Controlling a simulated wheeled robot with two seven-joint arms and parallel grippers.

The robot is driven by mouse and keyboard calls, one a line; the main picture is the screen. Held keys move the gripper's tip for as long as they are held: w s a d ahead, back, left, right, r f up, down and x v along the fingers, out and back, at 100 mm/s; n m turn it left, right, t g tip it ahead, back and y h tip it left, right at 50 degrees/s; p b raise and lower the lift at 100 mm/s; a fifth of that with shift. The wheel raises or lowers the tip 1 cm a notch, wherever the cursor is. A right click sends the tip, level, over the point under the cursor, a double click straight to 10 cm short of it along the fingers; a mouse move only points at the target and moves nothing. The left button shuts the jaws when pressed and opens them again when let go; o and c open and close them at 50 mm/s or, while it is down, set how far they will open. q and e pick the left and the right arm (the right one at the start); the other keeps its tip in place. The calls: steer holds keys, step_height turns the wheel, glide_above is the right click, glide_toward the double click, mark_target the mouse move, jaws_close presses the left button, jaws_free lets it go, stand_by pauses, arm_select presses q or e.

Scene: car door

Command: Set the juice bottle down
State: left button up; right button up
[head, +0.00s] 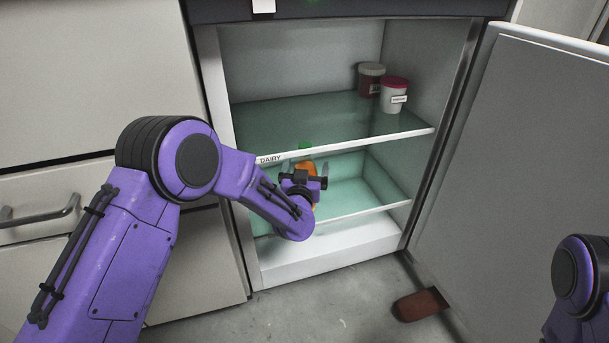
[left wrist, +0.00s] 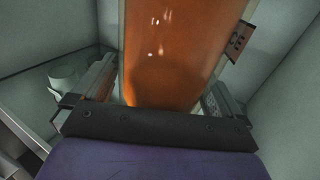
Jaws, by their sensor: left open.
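The juice bottle (head: 307,169), orange with a green cap, is in the lower space of the open fridge (head: 290,262), below the shelf marked DAIRY. It is partly hidden by my left gripper (head: 305,174). In the left wrist view the orange bottle (left wrist: 175,45) fills the middle and stands between the two fingers of my left gripper (left wrist: 160,92). The jaws are open, one finger on each side of it. The bottle's base is hidden, so I cannot tell whether it rests on the lower shelf. My right gripper is out of view.
The open fridge door (head: 510,170) is at the right. A reddish-brown object (head: 419,305) lies on the floor. The lower shelf (head: 365,192) has bare room right of the bottle.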

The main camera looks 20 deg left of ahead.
arm_select(q)
steer(key=s+d+p, duration=0.1)
steer(key=s+p, duration=0.3)
steer(key=s, duration=0.7)
steer(key=shift+s+d, duration=0.35)
steer(key=shift+s, duration=0.05)
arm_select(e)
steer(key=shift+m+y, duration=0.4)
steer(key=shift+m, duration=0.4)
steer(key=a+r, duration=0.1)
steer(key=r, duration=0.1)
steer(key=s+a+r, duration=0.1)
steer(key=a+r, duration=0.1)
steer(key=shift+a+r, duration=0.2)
